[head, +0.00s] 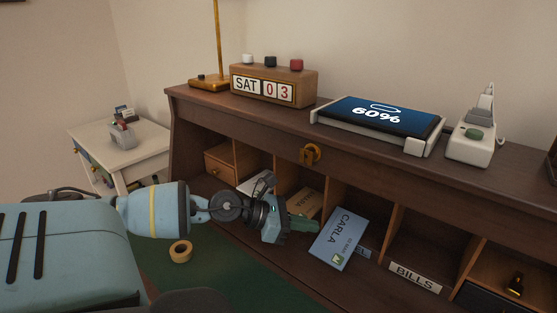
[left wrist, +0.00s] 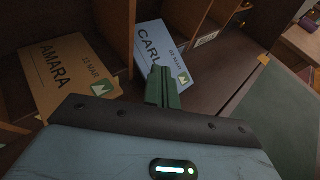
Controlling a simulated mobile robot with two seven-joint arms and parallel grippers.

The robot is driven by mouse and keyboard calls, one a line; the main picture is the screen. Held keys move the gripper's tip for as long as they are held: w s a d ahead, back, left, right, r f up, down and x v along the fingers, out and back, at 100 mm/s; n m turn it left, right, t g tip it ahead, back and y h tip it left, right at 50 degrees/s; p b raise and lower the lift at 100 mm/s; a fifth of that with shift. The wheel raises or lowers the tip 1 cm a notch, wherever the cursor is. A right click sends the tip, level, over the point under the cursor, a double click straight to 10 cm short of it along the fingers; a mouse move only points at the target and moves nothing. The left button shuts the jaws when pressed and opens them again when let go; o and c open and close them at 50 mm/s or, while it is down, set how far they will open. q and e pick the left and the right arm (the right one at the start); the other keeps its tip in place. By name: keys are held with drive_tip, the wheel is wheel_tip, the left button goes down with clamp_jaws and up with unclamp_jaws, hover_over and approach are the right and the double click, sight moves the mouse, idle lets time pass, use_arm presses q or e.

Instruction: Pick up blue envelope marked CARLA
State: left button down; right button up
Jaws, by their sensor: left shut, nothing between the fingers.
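The blue envelope marked CARLA (head: 341,238) leans tilted in a compartment of the dark wooden desk, its lower part sticking out at the front. It also shows in the left wrist view (left wrist: 168,56), where my finger tips cover part of its near edge. My left gripper (head: 314,226) is shut and empty, its green fingertips at the left edge of the envelope. I cannot tell whether they touch it. The shut fingers show in the left wrist view (left wrist: 161,84) too. My right gripper is not in view.
A brown envelope marked AMARA (left wrist: 69,75) sits in the compartment to the left, behind my gripper in the head view. A BILLS label (head: 415,278) marks the compartment to the right. A tape roll (head: 181,251) lies on the green mat (head: 215,270).

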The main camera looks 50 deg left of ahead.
use_arm(q)
drive_tip(key=shift+s+a, duration=0.35)
drive_tip(key=shift+s, duration=0.3)
drive_tip(key=s+a, duration=0.1)
drive_tip(key=s+a+p, duration=0.1)
drive_tip(key=s, duration=0.1)
drive_tip(key=shift+s+a, duration=0.35)
drive_tip(key=shift+s, duration=0.25)
